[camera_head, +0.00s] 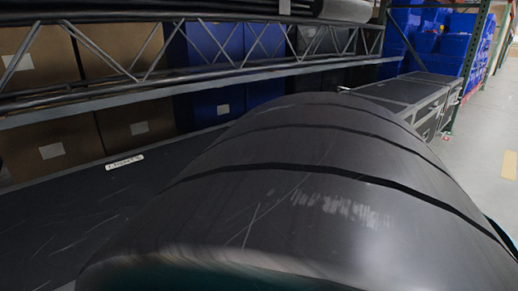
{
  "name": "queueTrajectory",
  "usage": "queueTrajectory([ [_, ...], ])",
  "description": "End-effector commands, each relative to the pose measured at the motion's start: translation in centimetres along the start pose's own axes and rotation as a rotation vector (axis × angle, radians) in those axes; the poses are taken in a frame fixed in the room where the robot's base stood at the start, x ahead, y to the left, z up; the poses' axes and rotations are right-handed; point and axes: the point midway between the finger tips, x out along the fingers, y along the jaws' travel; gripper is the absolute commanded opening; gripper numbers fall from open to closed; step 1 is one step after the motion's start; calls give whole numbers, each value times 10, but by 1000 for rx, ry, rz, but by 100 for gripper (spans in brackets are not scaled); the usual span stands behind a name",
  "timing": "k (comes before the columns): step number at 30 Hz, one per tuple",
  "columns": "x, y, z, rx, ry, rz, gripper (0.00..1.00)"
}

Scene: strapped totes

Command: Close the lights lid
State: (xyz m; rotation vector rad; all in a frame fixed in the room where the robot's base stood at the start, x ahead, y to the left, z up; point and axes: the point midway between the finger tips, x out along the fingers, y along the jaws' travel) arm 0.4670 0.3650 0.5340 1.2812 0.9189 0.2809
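A large dark, glossy curved surface (300,200) fills the middle and lower right, close to the camera. Black bands cross it, and it has pale scuffs. I cannot tell for sure whether it is the lights lid. A flat dark scratched panel (80,215) lies to its left, with a small white label (125,161) whose writing is too small to read surely. I cannot tell whether the two are one piece or whether a lid is open. My gripper is not in view.
A metal truss (200,70) runs across the back left. Behind it stand brown boxes (50,150) and blue bins (220,100). A dark metal-edged case (420,95) stands beyond the curve. Blue bins (445,40) fill a rack at the upper right. Grey floor (490,140) is open at right.

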Motion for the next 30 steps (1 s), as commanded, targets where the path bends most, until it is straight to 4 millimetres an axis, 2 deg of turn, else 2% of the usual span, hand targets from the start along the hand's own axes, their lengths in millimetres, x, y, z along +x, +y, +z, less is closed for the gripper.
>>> queueTrajectory([
  [1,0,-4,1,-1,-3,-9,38],
  [23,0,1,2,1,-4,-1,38],
  [30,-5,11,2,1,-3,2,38],
])
